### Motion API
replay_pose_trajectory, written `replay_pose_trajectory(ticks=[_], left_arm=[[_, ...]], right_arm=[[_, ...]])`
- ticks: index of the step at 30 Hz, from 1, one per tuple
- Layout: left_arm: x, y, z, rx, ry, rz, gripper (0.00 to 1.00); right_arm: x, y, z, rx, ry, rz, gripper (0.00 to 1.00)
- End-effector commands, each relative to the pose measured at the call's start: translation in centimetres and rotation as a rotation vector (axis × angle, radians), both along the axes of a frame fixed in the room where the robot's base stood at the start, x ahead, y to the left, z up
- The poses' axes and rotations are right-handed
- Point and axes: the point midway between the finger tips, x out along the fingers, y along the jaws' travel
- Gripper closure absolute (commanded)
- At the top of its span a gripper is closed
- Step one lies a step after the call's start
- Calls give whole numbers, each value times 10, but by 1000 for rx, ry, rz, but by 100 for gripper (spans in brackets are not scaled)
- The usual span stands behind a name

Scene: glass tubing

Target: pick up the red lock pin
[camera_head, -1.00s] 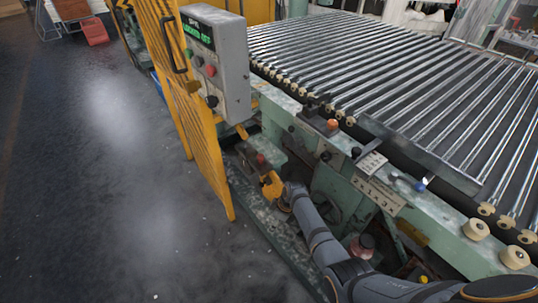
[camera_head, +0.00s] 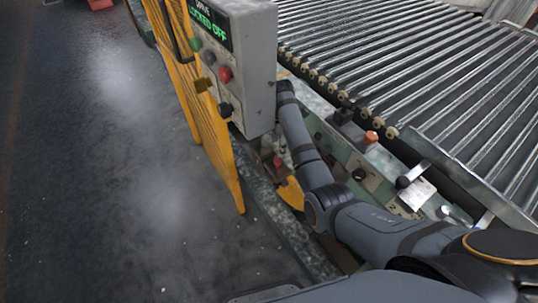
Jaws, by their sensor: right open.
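A small red piece (camera_head: 278,163), which may be the red lock pin, shows low beside the control box, above a yellow part (camera_head: 291,192) of the machine. It is too small to be sure of its shape. My right arm crosses in front of the machine from the lower right and bends upward. Its far end, at my right gripper (camera_head: 285,88), is by the right edge of the control box, above and apart from the red piece. The fingers are hard to make out; nothing is seen held. My left gripper is not in view.
The grey control box (camera_head: 262,70) has a lit green "LOCKED OFF" display (camera_head: 211,20) and a red button (camera_head: 225,74). A yellow slatted guard (camera_head: 205,125) stands at its left. The roller bed (camera_head: 430,70) fills the upper right. The dark floor (camera_head: 110,190) is clear.

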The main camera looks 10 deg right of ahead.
Motion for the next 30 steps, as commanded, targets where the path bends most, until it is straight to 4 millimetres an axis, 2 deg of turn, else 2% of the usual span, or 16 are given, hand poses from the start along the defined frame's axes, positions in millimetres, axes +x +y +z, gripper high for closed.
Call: replay_pose_trajectory(ticks=[4,8,13,17,20,25,30], left_arm=[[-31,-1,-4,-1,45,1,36],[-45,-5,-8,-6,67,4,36],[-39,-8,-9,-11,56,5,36],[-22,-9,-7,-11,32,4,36],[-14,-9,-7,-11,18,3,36],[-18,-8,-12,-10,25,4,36],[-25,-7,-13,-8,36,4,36]], right_arm=[[-1,0,-11,0,4,-1,44],[-1,0,-35,0,4,-1,44],[0,0,-53,1,1,-1,44],[0,0,-55,1,1,-1,44],[-2,-1,-69,1,4,-1,44],[-2,-1,-98,1,2,-1,44],[-1,-1,-106,2,-1,-2,44]])
